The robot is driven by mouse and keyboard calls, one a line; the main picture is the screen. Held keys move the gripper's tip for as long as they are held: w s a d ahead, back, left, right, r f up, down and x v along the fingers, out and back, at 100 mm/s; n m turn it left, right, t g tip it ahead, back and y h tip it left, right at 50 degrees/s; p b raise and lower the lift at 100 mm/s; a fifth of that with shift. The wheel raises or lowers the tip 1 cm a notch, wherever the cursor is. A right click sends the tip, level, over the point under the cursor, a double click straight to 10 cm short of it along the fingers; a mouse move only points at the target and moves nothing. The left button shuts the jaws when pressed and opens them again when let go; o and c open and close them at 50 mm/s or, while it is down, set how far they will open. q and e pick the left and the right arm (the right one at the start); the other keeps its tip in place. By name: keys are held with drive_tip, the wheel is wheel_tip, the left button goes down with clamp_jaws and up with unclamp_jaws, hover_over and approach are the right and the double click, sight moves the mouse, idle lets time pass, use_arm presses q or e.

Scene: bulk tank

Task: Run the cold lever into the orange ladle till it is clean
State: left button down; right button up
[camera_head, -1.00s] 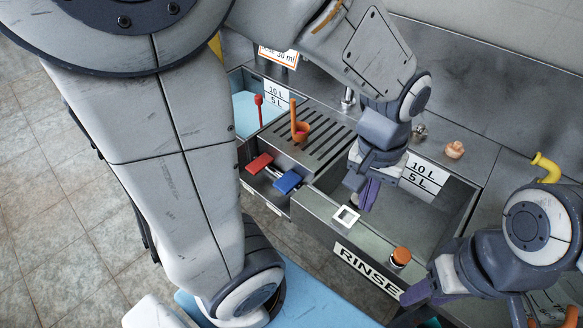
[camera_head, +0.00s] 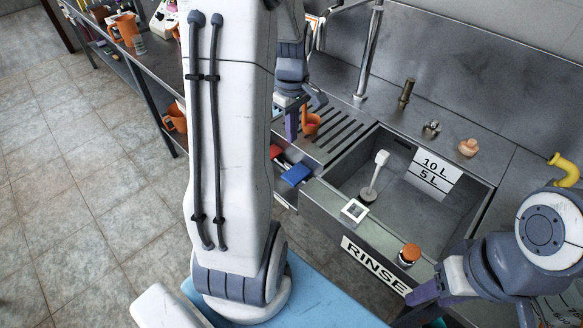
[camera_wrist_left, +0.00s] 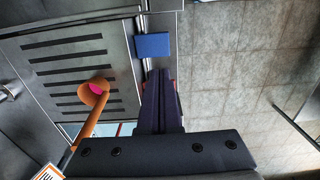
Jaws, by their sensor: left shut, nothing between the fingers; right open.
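The orange ladle (camera_head: 312,124) rests on the slatted drainboard (camera_head: 338,132), partly hidden behind my left gripper in the head view. In the left wrist view the ladle (camera_wrist_left: 92,98) shows pink inside its bowl. The blue lever (camera_head: 295,174), which I take as the cold one, sticks out at the drainboard's front; it also shows in the left wrist view (camera_wrist_left: 152,45). The red lever (camera_head: 275,151) is beside it. My left gripper (camera_head: 292,138) is shut and empty, between the ladle and the levers in the picture. My right gripper (camera_head: 462,308) is open at the lower right, partly cut off.
The rinse basin (camera_head: 328,205) holds an upright white-topped tool (camera_head: 376,172). A white square frame (camera_head: 354,210) and an orange-capped jar (camera_head: 408,254) are at its front rim. A tall metal pipe (camera_head: 370,50) stands behind. A shelf with orange jugs (camera_head: 125,30) is at left.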

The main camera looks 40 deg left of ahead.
sight(288, 180)
use_arm(q)
wheel_tip(288, 180, down, 14)
drive_tip(key=shift+r, duration=0.1)
idle(0.4)
drive_tip(key=f, duration=0.1)
drive_tip(key=s+f, duration=0.1)
drive_tip(key=shift+s+f+b, duration=0.25)
drive_tip(key=shift+f+b, duration=0.05)
drive_tip(key=shift+s+f, duration=0.15)
drive_tip(key=shift+s+r+p, duration=0.1)
drive_tip(key=shift+r+p, duration=0.45)
drive_tip(key=s+r+p, duration=0.2)
drive_tip(key=s+r, duration=0.2)
drive_tip(key=r, duration=0.8)
drive_tip(key=shift+s+a+r, duration=0.15)
drive_tip(key=shift+s+a, duration=0.1)
drive_tip(key=shift+s, duration=0.15)
